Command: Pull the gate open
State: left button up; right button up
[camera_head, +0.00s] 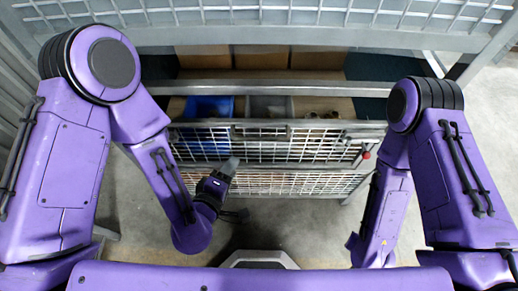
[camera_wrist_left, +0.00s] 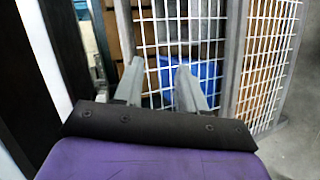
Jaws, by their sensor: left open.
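The gate (camera_head: 300,124) is a metal-framed white mesh panel across the front of the cage, and it appears shut. A red knob (camera_head: 366,155) sits at its right end. My left gripper (camera_head: 232,163) is in front of the left half of the mesh, pointing up towards it. In the left wrist view the mesh gate (camera_wrist_left: 235,55) stands just beyond the two fingers of my left gripper (camera_wrist_left: 159,68), which are apart with nothing between them. I cannot tell whether they touch the mesh. My right arm hangs at the right, and its gripper is not in view.
Behind the gate are a blue bin (camera_head: 208,107), a grey bin (camera_head: 268,107) and cardboard boxes (camera_head: 262,57). A mesh panel (camera_head: 300,14) spans the top. Concrete floor (camera_head: 300,222) is clear between my arms. Grey slatted panels (camera_head: 12,90) stand at the far left.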

aim_at(257, 138)
pick_arm(q)
jog(key=shift+n+t+h, duration=0.8)
jog(key=shift+n+h, duration=0.1)
jog(key=w+d+b, duration=0.2)
jog(key=w, duration=0.1)
jog(key=w+d+b, duration=0.1)
jog(key=w+d, duration=0.1)
jog(key=w, duration=0.1)
jog(key=w+d+b, duration=0.2)
jog(key=w+d, duration=0.1)
jog(key=w, duration=0.1)
jog(key=shift+r+b, duration=0.3)
jog(key=shift+r, duration=0.1)
pick_arm(e)
notch_tip(257, 138, down, 8)
jog(key=shift+r, duration=0.25)
jog(key=shift+w+a, duration=0.1)
pick_arm(q)
jog(key=shift+f, duration=0.1)
grip_shut()
